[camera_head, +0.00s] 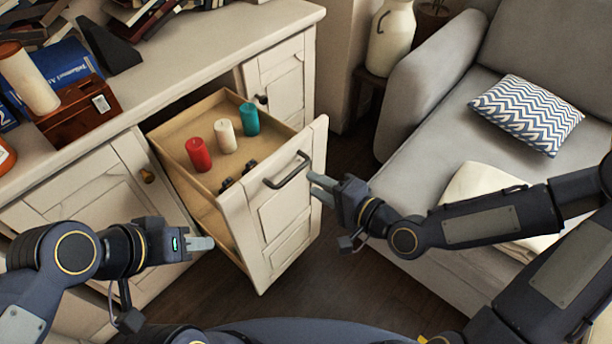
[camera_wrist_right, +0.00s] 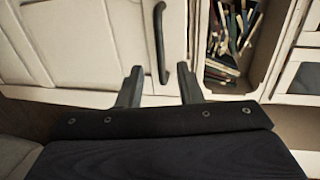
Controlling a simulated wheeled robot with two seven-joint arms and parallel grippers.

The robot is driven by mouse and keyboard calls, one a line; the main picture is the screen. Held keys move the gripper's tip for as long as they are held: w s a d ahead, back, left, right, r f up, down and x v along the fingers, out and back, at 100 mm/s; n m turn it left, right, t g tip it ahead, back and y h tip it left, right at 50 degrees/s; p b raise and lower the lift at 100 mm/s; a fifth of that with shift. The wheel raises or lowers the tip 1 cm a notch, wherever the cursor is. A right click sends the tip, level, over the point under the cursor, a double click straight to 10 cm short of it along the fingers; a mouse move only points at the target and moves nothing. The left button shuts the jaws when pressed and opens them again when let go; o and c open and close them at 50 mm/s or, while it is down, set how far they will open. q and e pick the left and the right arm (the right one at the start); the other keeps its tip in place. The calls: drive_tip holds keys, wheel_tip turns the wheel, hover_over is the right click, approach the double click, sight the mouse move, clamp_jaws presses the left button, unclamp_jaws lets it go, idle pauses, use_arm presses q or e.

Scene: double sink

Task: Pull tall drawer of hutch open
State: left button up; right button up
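The tall drawer (camera_head: 270,215) of the white hutch (camera_head: 215,60) stands pulled out from the cabinet. Its inside shows a red, a cream and a teal candle (camera_head: 249,119) and small dark items. Its dark bar handle (camera_head: 287,170) is on the front panel; a dark handle (camera_wrist_right: 160,45) also shows in the right wrist view. My right gripper (camera_head: 318,188) is beside the drawer front, right of the handle, with fingers apart and nothing between them in the wrist view (camera_wrist_right: 160,85). My left gripper (camera_head: 205,243) is left of the drawer, near its side; its finger gap is unclear.
A grey sofa (camera_head: 420,160) with a patterned cushion (camera_head: 527,114) is at the right. A white jug (camera_head: 391,38) stands on a small table behind it. Books and a wooden box (camera_head: 78,112) are on the hutch top. Dark floor (camera_head: 340,270) is clear before the drawer.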

drive_tip(key=v, duration=0.2)
drive_tip(key=shift+s+d+r, duration=0.1)
drive_tip(key=shift+s+d, duration=0.1)
drive_tip(key=shift+d, duration=0.05)
idle(0.3)
drive_tip(key=s+d+f+n+g+h, duration=0.1)
drive_tip(key=s+d+n+g+h, duration=0.1)
drive_tip(key=d+h, duration=0.4)
drive_tip(key=s+d+n+g+h, duration=0.1)
drive_tip(key=s+d+n+h, duration=0.15)
drive_tip(key=d, duration=0.55)
drive_tip(key=s+d+r+h, duration=0.2)
drive_tip(key=s+d+r, duration=0.2)
drive_tip(key=s, duration=0.1)
drive_tip(key=s+r+n+y, duration=0.1)
drive_tip(key=s+r+y, duration=0.15)
drive_tip(key=s, duration=0.35)
wheel_tip(320, 180, up, 21)
drive_tip(key=g+p, duration=0.1)
drive_tip(key=p, duration=1.9)
drive_tip(key=shift+f, duration=0.2)
